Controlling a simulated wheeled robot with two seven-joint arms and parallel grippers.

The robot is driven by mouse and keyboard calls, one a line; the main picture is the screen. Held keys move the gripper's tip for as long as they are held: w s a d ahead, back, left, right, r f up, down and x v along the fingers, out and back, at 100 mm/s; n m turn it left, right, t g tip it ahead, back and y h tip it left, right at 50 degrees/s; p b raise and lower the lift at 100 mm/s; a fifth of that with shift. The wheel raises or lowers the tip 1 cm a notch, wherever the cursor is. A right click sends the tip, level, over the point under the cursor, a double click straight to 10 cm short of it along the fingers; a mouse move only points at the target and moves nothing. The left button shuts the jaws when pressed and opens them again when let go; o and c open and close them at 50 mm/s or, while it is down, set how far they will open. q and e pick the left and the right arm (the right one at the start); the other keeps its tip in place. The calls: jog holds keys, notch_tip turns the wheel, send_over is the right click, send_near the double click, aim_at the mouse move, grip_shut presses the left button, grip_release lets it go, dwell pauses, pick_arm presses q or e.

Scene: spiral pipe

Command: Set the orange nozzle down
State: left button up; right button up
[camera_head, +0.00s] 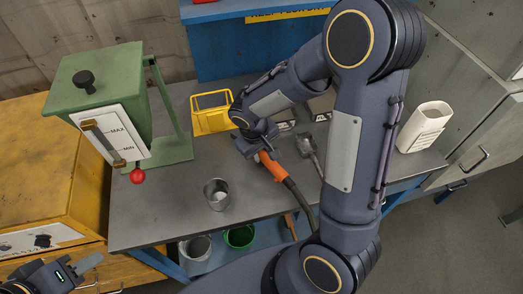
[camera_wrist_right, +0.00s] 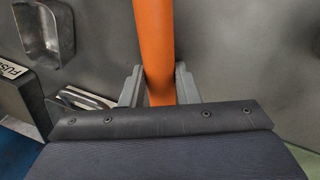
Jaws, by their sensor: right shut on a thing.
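My right gripper (camera_wrist_right: 160,88) is shut on the orange nozzle (camera_wrist_right: 155,40), whose orange body runs up between the two fingers in the right wrist view. In the head view the nozzle (camera_head: 270,166) is over the middle of the grey table, with a dark hose (camera_head: 302,205) trailing from it toward the front edge. The right gripper's fingers are mostly hidden by my wrist there. I cannot tell whether the nozzle touches the tabletop. My left gripper (camera_head: 92,274) is at the bottom left, away from the nozzle, with its fingers apart and empty.
A metal cup (camera_head: 217,196) stands left of the nozzle on the grey table (camera_head: 165,215). A metal scoop (camera_head: 308,145) lies to its right. A yellow basket (camera_head: 211,114), a green tank (camera_head: 110,90) with a red knob and a white container (camera_head: 424,127) stand around. The front left tabletop is clear.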

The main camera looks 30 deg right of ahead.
jog(key=shift+f, duration=0.1)
jog(key=o, duration=0.6)
jog(key=shift+f, duration=0.1)
jog(key=o, duration=0.4)
jog(key=shift+o, duration=0.2)
